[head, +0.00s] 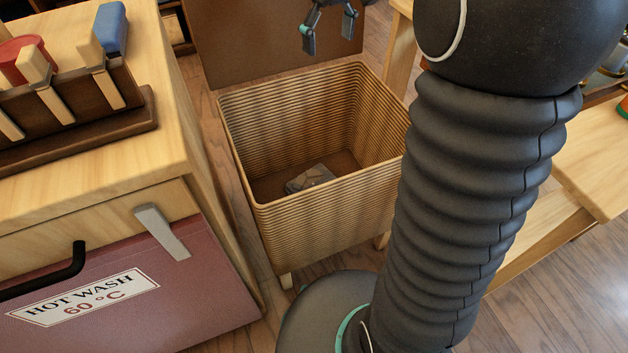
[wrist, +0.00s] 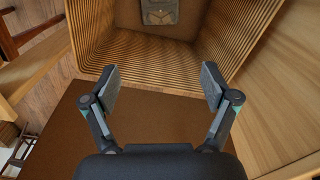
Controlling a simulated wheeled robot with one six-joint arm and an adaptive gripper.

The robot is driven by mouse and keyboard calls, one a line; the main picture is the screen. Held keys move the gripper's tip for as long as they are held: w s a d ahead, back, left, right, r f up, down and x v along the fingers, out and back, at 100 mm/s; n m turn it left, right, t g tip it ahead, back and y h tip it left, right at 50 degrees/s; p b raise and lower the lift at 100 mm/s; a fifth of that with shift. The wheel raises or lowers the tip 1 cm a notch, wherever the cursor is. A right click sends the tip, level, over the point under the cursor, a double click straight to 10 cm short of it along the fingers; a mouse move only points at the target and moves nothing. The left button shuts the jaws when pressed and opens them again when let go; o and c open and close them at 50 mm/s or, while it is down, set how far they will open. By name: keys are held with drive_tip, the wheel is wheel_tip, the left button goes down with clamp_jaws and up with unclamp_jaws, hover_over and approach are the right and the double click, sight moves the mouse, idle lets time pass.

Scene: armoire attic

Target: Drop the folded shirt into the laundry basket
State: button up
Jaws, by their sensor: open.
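The folded shirt (head: 311,178) is a small grey-brown bundle lying on the floor of the laundry basket (head: 330,215). The basket is a square, ribbed, woven-looking bin on short legs, open at the top. In the wrist view the shirt (wrist: 160,11) lies at the top of the picture, inside the basket (wrist: 107,38). My gripper (head: 330,42) is at the far side of the basket, above its rim and apart from the shirt. In the wrist view my gripper (wrist: 160,88) has its two fingers spread wide with nothing between them.
A brown panel (head: 270,45) stands behind the basket. A wooden cabinet (head: 60,180) with a "HOT WASH 60 °C" label (head: 85,297) is at the left, bearing a dark rack (head: 75,105). A wooden bench (head: 590,180) is at the right.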

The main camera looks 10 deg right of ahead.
drive_tip(key=shift+r, duration=1.55)
